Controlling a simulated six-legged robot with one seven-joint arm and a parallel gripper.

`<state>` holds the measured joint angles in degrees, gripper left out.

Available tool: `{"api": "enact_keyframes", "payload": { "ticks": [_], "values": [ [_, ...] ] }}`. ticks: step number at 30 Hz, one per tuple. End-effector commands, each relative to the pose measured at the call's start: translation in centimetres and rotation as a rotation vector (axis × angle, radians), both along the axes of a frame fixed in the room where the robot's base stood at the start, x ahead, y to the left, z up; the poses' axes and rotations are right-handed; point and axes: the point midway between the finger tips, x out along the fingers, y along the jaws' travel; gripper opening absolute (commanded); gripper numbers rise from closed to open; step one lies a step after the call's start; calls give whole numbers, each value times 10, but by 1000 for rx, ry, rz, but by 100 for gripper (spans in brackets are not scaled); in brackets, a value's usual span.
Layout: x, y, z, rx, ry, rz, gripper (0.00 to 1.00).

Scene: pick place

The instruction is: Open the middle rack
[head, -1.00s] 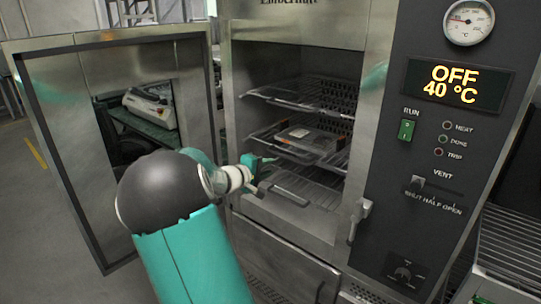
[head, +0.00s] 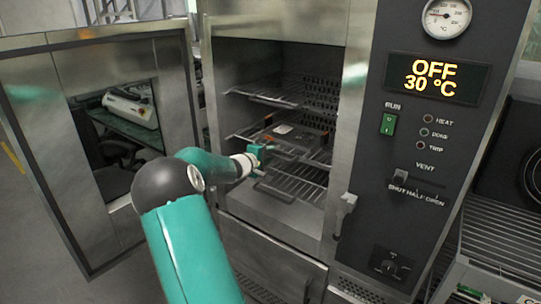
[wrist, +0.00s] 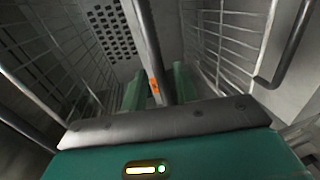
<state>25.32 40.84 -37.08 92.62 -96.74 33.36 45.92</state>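The middle rack (head: 320,158) is a wire shelf inside the oven chamber, and a flat box with an orange-brown top (head: 290,135) sits on it. My gripper (head: 264,153) is at the front edge of this rack, inside the chamber opening. In the wrist view, the two green fingers of my gripper (wrist: 159,88) stand apart. A metal bar (wrist: 148,45) with a small orange mark runs between them in the picture. A gap shows beside the bar, and I cannot tell whether the fingers touch it.
An upper rack (head: 275,97) and a lower rack (head: 295,186) are in the chamber. The oven door (head: 25,105) stands open at left. The control panel (head: 420,200) at right reads OFF, 30 °C. A wire shelf (head: 500,240) is beyond it.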

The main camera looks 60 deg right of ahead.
Motion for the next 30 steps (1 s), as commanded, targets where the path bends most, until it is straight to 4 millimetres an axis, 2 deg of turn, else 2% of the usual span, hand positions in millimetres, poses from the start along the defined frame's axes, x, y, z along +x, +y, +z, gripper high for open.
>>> {"api": "enact_keyframes", "payload": {
  "ticks": [4,13,17,18,26,30],
  "values": [
    [0,-13,-3,0,-1,1,29],
    [0,-15,-3,1,-1,2,29],
    [0,-15,-3,0,0,2,4],
    [0,-15,-3,0,0,2,0],
    [0,-14,-3,0,0,2,0],
    [1,-6,-3,0,1,2,0]
  ]
}}
